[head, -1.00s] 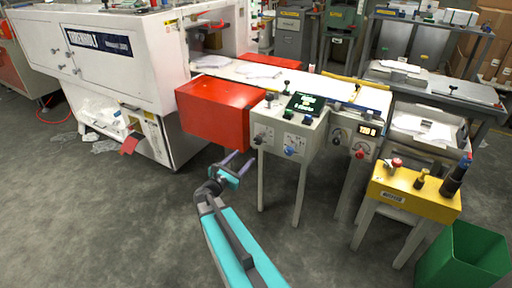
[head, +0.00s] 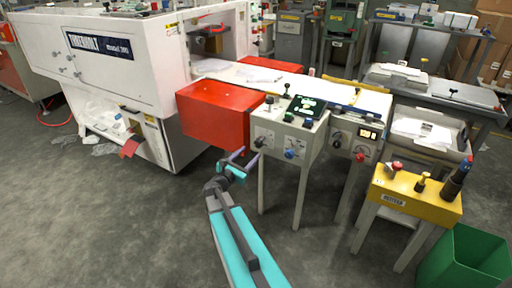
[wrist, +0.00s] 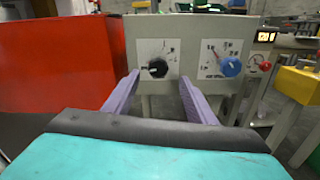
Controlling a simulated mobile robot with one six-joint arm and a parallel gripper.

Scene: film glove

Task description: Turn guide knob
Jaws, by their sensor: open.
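A grey control console (head: 275,124) carries a black knob (wrist: 158,67) on a white dial plate and a blue knob (wrist: 231,66) on a second plate to its right. The blue knob also shows in the head view (head: 289,153). The labels are too small to read, so I cannot tell which is the guide knob. My gripper (wrist: 158,79) is open and empty, its two purple fingers pointing at the console. In the wrist view the black knob appears between the fingertips, apparently beyond them. In the head view my gripper (head: 248,158) is in front of the console's left side.
A red box (head: 213,108) stands close to the left of the console. To the right are a panel with a red knob and lit display (head: 368,134), a yellow stand (head: 415,196) and a green bin (head: 462,258). The floor in front is clear.

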